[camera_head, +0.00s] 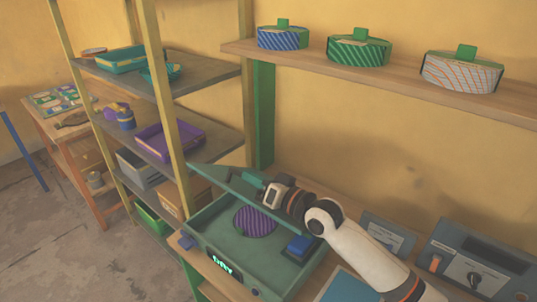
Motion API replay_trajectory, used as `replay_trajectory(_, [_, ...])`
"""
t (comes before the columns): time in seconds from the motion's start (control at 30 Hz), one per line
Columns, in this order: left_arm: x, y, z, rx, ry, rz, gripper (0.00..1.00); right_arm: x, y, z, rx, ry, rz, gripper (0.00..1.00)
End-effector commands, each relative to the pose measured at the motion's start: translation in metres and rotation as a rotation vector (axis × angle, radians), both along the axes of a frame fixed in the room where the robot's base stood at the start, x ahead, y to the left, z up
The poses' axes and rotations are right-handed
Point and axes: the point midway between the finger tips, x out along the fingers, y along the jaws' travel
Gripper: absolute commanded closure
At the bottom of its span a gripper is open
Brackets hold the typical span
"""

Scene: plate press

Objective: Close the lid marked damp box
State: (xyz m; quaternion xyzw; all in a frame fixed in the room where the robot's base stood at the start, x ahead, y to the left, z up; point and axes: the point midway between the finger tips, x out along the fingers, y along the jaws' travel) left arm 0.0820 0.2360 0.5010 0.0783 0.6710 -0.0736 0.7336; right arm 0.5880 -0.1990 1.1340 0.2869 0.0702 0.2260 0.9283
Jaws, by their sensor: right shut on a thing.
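A green box (207,227) stands open on the wooden bench in the lower middle. Its green lid (215,177) is raised at a tilt along the back. A small glowing label (224,263) on the front seems to read DRY; I cannot make out a damp mark. My right gripper (262,187) is shut at the lid's right part, on what looks like a small green grip there; its fingers partly hide it. Inside the box lie a purple striped disc (256,221) and a blue block (299,245). My left gripper is not in view.
A shelf (400,85) above holds round striped containers with green knobs. A rack with trays (170,140) stands left of the box. Grey control panels (478,262) stand on the bench at right. A blue plate (346,287) lies near my right arm.

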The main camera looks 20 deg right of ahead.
Motion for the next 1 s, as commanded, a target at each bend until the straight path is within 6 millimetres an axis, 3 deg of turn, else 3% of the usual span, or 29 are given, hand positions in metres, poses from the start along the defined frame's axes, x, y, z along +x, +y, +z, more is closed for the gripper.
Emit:
replay_trajectory(0.2, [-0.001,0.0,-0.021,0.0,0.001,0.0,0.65,-0.018,0.036,-0.057,-0.176,-0.095,0.003,1.0])
replay_trajectory(0.5, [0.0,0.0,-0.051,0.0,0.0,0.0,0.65,-0.032,0.062,-0.125,-0.387,-0.204,0.002,1.0])
replay_trajectory(0.73, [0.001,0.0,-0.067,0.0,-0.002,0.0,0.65,-0.035,0.069,-0.157,-0.49,-0.257,0.001,1.0])
replay_trajectory(1.0, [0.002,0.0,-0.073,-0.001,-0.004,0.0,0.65,-0.037,0.072,-0.173,-0.54,-0.283,0.001,1.0])
